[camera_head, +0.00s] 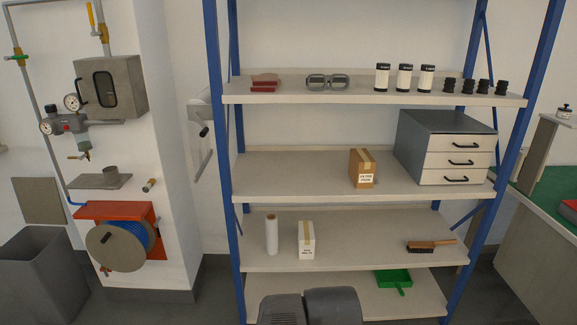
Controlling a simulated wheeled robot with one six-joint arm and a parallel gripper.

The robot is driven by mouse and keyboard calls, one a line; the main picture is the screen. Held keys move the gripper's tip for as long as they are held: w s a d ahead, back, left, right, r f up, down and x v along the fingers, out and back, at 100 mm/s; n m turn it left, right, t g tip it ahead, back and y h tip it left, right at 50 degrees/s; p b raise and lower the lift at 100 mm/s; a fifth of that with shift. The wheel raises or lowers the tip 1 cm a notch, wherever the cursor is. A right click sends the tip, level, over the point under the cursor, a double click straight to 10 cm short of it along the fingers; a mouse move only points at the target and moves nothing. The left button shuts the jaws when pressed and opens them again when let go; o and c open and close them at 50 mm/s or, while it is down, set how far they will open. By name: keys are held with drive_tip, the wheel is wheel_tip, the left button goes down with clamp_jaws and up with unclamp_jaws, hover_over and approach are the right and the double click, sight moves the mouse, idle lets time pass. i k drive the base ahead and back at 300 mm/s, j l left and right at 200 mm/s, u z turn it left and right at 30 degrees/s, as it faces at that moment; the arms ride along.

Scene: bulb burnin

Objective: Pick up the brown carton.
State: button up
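The brown carton (354,170) stands upright on the middle shelf (290,178) of a blue-framed rack, right of the rack's centre. It has a paler tape strip over its top and a white label with dark print on its front. Its front and one side show, and nothing covers it. My gripper is not in view. Dark grey rounded parts at the bottom centre edge look like my own arm, well below and in front of the carton.
A grey drawer unit (447,145) stands right of the carton. Free shelf lies to the carton's left. The upper shelf (300,97) holds goggles, canisters and small black items. Below are a pale carton (306,240), a white roll (272,234) and a brush (431,246).

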sight(362, 165)
drive_tip(key=i+l+u, duration=0.1)
drive_tip(key=i+l, duration=0.25)
drive_tip(key=l, duration=0.3)
drive_tip(key=i+l+u, duration=0.15)
drive_tip(key=i+l, duration=0.2)
drive_tip(key=l, duration=0.3)
drive_tip(key=i+l+u, duration=0.15)
drive_tip(key=l, duration=0.2)
drive_tip(key=i+l, duration=0.2)
drive_tip(key=l, duration=0.15)
drive_tip(key=i+l+u, duration=0.15)
drive_tip(key=l, duration=0.2)
drive_tip(key=i+l, duration=0.1)
drive_tip(key=l, duration=0.3)
drive_tip(key=u, duration=0.05)
